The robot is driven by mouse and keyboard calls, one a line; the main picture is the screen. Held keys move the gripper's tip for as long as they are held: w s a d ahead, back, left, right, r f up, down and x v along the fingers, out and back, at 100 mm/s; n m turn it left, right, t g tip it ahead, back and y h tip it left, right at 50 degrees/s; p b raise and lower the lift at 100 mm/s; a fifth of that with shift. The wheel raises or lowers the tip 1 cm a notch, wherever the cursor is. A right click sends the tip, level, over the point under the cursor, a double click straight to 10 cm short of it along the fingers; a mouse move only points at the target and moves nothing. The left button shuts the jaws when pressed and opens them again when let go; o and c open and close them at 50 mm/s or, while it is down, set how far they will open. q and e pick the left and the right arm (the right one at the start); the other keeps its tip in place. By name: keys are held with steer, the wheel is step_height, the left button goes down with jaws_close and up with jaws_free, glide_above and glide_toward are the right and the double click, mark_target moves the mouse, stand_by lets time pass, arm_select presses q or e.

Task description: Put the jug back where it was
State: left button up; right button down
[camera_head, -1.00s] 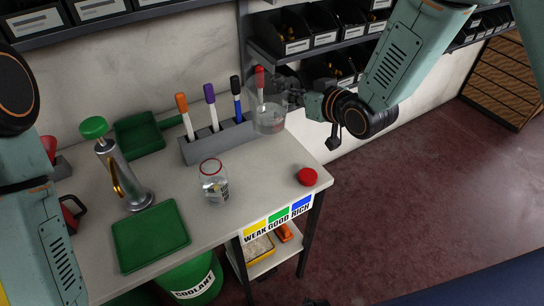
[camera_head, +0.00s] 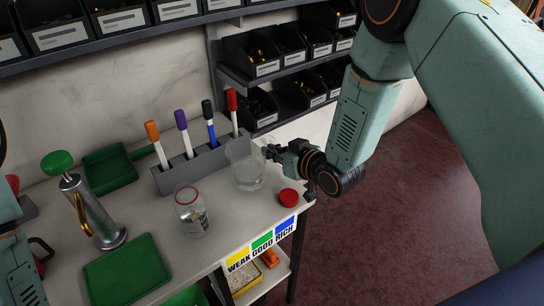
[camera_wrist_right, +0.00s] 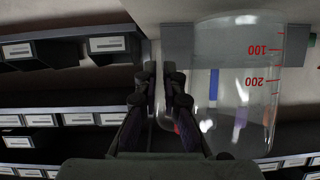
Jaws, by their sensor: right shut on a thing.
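The jug (camera_head: 247,170) is a clear vessel beside the right end of the grey marker rack (camera_head: 205,165). It looks upright, at or just above the worktop; I cannot tell whether it touches. My right gripper (camera_head: 272,152) is at the jug's right side and shut on it. In the right wrist view, the two fingers (camera_wrist_right: 160,85) are close together at the jug's edge, and the jug (camera_wrist_right: 250,105) shows red marks 100 and 200. My left gripper is out of view.
A red lid (camera_head: 290,197) lies near the table's right edge. A clear jar with a red rim (camera_head: 191,212) stands left of the jug. Four markers' rack backs them; a steel pump bottle (camera_head: 92,210) and green tray (camera_head: 126,270) are farther left. Shelves of black bins (camera_head: 285,50) are behind.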

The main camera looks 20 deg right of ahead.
steer(key=shift+f, duration=0.65)
steer(key=shift+w+a+f, duration=0.1)
steer(key=shift+w, duration=0.15)
steer(key=shift+s+f, duration=0.1)
steer(key=shift+s, duration=0.1)
steer(key=c, duration=1.9)
jaws_free()
steer(key=o, duration=0.4)
steer(key=shift+w+f, duration=0.1)
